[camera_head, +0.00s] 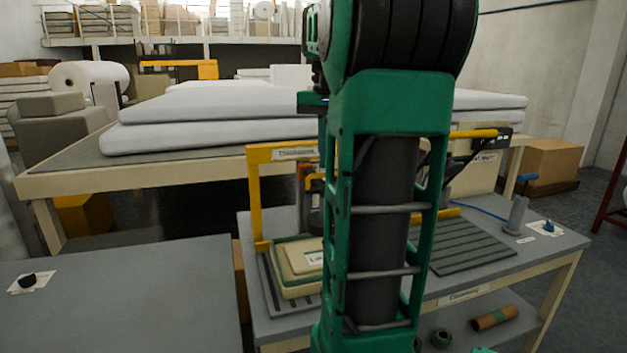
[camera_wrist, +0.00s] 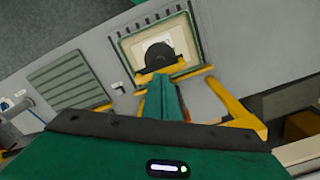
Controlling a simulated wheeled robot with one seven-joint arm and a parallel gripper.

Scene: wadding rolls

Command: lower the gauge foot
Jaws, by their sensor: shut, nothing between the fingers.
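The thickness gauge is a yellow frame (camera_head: 255,200) with a sign, standing on the grey bench at the centre of the head view. Its dark round foot (camera_wrist: 159,55) shows in the wrist view over a cream pad (camera_wrist: 133,45) with a pale label. A yellow handle bar (camera_wrist: 178,66) lies at the near side of the foot. I cannot tell whether the foot touches the pad. My gripper (camera_wrist: 164,84) is shut and empty, its green fingertips overlapping the near side of the bar in view. Contact is unclear. My arm hides the gripper and much of the gauge in the head view.
A green ribbed mat (camera_head: 465,246) lies right of the gauge. A grey cylinder (camera_head: 516,215) stands near the bench's right end. White wadding slabs (camera_head: 215,105) lie on a large table behind.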

